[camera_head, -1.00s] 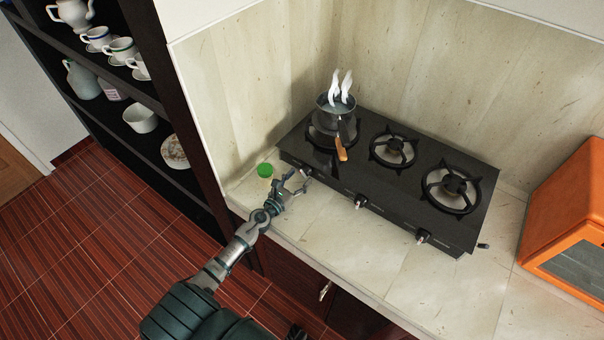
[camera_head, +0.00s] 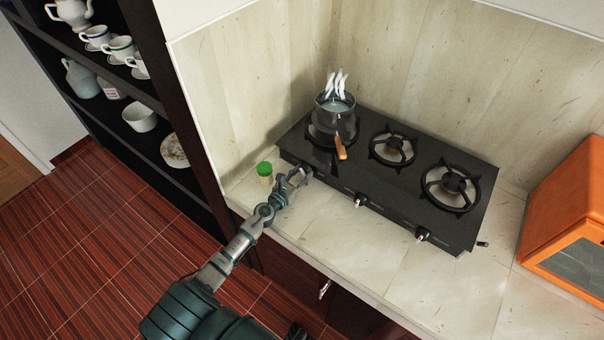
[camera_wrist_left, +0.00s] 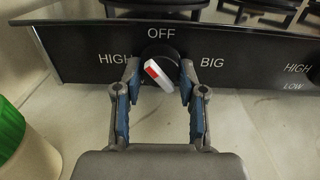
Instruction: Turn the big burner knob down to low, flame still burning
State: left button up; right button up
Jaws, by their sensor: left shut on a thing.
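The big burner knob (camera_wrist_left: 162,73) is round and black with a white and red bar, on the stove's front panel at its left end. Its bar is tilted, running from upper left to lower right. OFF is printed above it, HIGH to its left and BIG to its right; the lettering at lower left is mostly hidden by a finger. My left gripper (camera_head: 301,173) is at this knob, with its fingers on either side, shut on it; the gripper also shows in the left wrist view (camera_wrist_left: 160,70). A steaming pot (camera_head: 338,122) stands on the left burner. No flame is discernible. My right gripper is out of view.
The black stove (camera_head: 395,190) has two more knobs to the right. A green-lidded jar (camera_head: 265,172) stands on the counter left of the gripper. The pot's wooden handle (camera_head: 341,152) points toward the front. An orange box (camera_head: 570,220) stands at the right.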

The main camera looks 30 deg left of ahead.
pick_arm(q)
jog(key=shift+a+n, duration=0.1)
jog(key=shift+n, duration=0.2)
dwell(0.4)
jog(key=n, duration=0.5)
jog(key=shift+r+n+p, duration=0.15)
jog(key=shift+n+p, duration=0.15)
jog(key=shift+p, duration=0.05)
jog(key=n+p, duration=0.1)
jog(key=n, duration=0.4)
jog(key=shift+r, duration=0.1)
jog(key=n+p, duration=0.2)
jog(key=n, duration=0.4)
jog(key=shift+r+n, duration=0.1)
jog(key=shift+n, duration=0.2)
jog(key=n+p, duration=0.1)
jog(key=n, duration=0.3)
jog(key=shift+n+p, duration=0.3)
jog(key=shift+f, duration=0.2)
jog(key=o, duration=1.1)
jog(key=shift+o, duration=0.2)
